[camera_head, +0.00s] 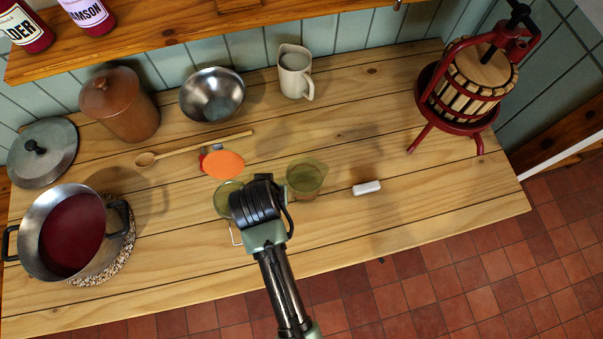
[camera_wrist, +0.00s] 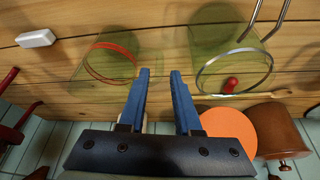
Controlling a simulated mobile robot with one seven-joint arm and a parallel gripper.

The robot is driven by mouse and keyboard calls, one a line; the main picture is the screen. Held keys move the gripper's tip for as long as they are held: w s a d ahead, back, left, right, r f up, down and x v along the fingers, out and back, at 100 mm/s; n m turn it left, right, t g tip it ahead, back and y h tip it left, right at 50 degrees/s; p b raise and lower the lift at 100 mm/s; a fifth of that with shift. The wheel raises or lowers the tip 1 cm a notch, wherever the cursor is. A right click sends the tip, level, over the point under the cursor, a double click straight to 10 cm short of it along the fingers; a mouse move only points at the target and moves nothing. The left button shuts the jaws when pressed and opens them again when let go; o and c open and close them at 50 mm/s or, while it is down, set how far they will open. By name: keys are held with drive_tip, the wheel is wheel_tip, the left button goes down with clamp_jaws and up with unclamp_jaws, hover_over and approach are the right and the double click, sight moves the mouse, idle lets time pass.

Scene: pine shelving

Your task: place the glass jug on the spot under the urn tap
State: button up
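Two green-tinted clear glass vessels stand on the pine worktop. The right one (camera_head: 305,177) has a pointed lip like a jug; it appears at left in the wrist view (camera_wrist: 108,65), with an orange-red ring. The left one (camera_head: 226,199) has a wire handle and is partly hidden by my gripper; in the wrist view it is at right (camera_wrist: 232,72), with a metal ring. My gripper (camera_wrist: 160,72) is open, its blue fingers apart with nothing between them. In the head view it hangs between the two vessels, fingertips hidden. I see no urn, tap or marked spot for certain.
An orange disc (camera_head: 223,165) lies behind the left vessel. A white block (camera_head: 366,188) is to the right. The front right is clear.

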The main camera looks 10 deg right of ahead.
drive_tip(key=shift+x, duration=3.35)
clamp_jaws()
drive_tip(key=shift+r, duration=0.1)
